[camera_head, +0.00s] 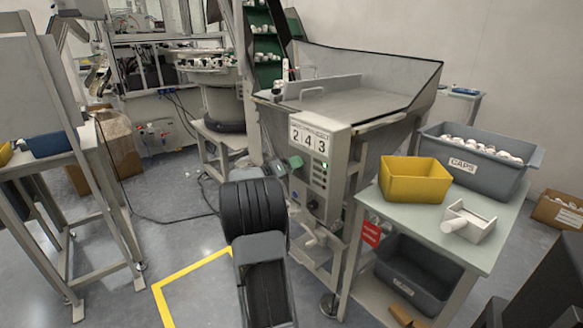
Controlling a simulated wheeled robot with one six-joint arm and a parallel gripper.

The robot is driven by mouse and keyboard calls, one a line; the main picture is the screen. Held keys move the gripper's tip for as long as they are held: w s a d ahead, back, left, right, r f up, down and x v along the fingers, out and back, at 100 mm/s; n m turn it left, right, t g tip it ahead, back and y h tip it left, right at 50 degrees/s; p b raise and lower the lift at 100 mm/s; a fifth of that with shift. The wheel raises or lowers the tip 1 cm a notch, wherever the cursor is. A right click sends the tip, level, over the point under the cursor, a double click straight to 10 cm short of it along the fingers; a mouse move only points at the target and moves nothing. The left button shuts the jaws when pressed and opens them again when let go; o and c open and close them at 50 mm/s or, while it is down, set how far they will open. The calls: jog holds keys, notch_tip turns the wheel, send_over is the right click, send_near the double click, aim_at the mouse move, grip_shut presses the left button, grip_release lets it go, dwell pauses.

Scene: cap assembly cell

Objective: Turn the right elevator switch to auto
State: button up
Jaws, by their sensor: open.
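The elevator's grey control box (318,178) is mounted on the front of the metal hopper, right of the centre. A dark round knob (312,205), which looks like the switch, sits low on the box. Its setting is too small to read. My dark arm rises from the bottom centre, and its end is just left of the box.
The metal hopper (365,75) stands behind the box. At right, a table (482,254) carries a yellow bin (414,180), a grey CAPS bin (470,184) and a white scoop (468,222). A frame stand (105,205) is at left. Floor with yellow tape (190,268) lies between.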

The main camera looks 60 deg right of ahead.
jog(key=c, duration=0.9)
jog(key=shift+w+f+n, duration=0.1)
jog(key=shift+f+n, duration=0.05)
jog(key=shift+n, duration=4.15)
jog(key=o, duration=0.9)
